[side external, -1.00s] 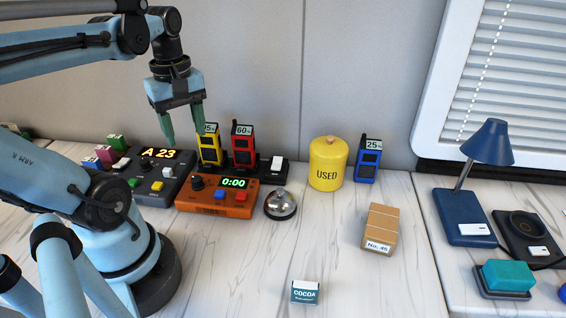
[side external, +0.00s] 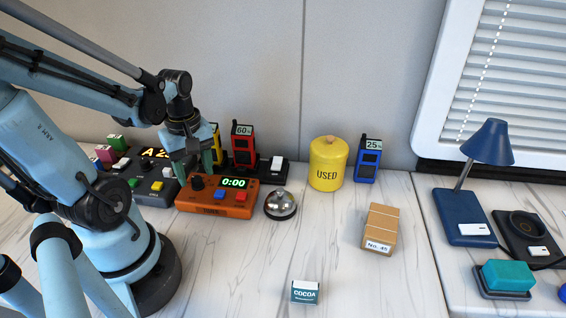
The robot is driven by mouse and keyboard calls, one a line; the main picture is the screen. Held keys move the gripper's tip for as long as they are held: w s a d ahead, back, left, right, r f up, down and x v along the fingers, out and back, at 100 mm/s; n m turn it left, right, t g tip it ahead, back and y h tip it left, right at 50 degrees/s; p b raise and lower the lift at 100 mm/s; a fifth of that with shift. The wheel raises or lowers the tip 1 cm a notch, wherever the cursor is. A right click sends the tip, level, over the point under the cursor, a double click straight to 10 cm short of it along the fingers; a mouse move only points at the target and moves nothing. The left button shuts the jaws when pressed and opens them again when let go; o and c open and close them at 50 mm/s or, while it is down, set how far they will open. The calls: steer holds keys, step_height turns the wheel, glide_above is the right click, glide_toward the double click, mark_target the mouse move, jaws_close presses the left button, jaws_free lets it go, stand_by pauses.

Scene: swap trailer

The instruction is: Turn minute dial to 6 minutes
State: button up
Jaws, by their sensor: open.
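The orange timer box (side external: 216,204) sits on the white marbled counter. Its green display reads 0:00. A black dial (side external: 198,183) is on its left part, with a blue button (side external: 219,195) and a red button (side external: 241,197) to the right. My gripper (side external: 194,172) is open above the dial, with one green finger on each side of it in the picture. I cannot tell whether the fingers touch the dial or how far above it they are.
A dark grey console (side external: 155,182) stands close on the left. A silver bell (side external: 281,204) is on the right. A yellow radio and a red radio (side external: 243,146) stand in a black base behind. A yellow canister (side external: 328,164) is further right.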

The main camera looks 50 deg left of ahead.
steer(key=shift+f, duration=0.7)
jaws_close()
